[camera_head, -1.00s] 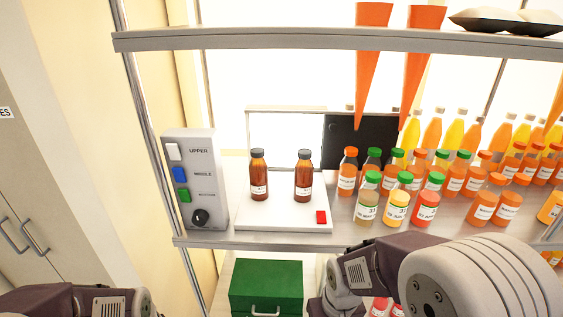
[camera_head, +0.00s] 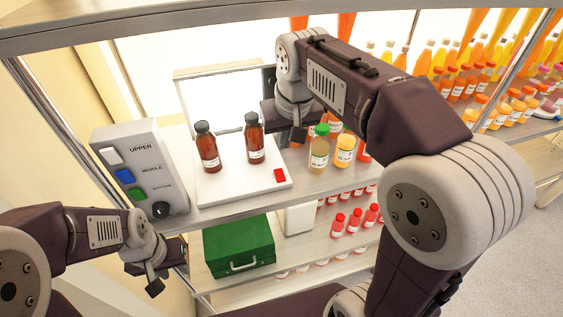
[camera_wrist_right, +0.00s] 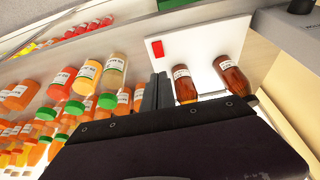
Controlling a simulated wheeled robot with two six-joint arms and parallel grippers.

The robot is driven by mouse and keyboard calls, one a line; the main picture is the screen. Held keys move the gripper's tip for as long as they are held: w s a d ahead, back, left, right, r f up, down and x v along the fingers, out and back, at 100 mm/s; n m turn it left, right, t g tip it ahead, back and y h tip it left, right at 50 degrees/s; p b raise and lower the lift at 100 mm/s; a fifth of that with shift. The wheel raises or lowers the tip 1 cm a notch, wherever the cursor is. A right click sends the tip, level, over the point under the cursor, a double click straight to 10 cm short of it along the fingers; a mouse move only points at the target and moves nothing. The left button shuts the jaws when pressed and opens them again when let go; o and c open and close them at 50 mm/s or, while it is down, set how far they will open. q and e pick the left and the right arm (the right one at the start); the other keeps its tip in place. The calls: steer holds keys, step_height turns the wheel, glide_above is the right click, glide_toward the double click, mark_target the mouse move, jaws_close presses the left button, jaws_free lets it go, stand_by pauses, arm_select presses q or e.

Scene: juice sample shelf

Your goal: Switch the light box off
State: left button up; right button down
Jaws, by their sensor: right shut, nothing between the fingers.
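The light box (camera_head: 230,183) is a white base on the upper shelf with a bright upright panel (camera_head: 222,103) behind it. A red switch (camera_head: 280,175) sits at its front right corner, and also shows in the right wrist view (camera_wrist_right: 157,48). Two brown bottles (camera_head: 208,150) (camera_head: 255,142) stand on the base. My right gripper (camera_head: 298,134) is shut and empty, pointing down above the shelf, behind and right of the red switch. Its fingers (camera_wrist_right: 156,92) show in the wrist view. My left gripper (camera_head: 154,284) is low at the left, by the shelf's front edge; its jaw state is unclear.
A grey control box (camera_head: 135,165) with UPPER, MIDDLE and BOTTOM switches and a black knob stands left of the light box. Juice bottles (camera_head: 319,150) stand close right of my right gripper. A green case (camera_head: 238,248) sits on the lower shelf. A shelf board (camera_head: 150,20) crosses above.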

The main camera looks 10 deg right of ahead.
mark_target(278, 171)
steer(key=p+x, duration=0.1)
steer(key=x, duration=1.2)
steer(key=shift+w+a+f+p, duration=0.15)
steer(key=shift+p, duration=0.25)
steer(key=shift+f, duration=0.55)
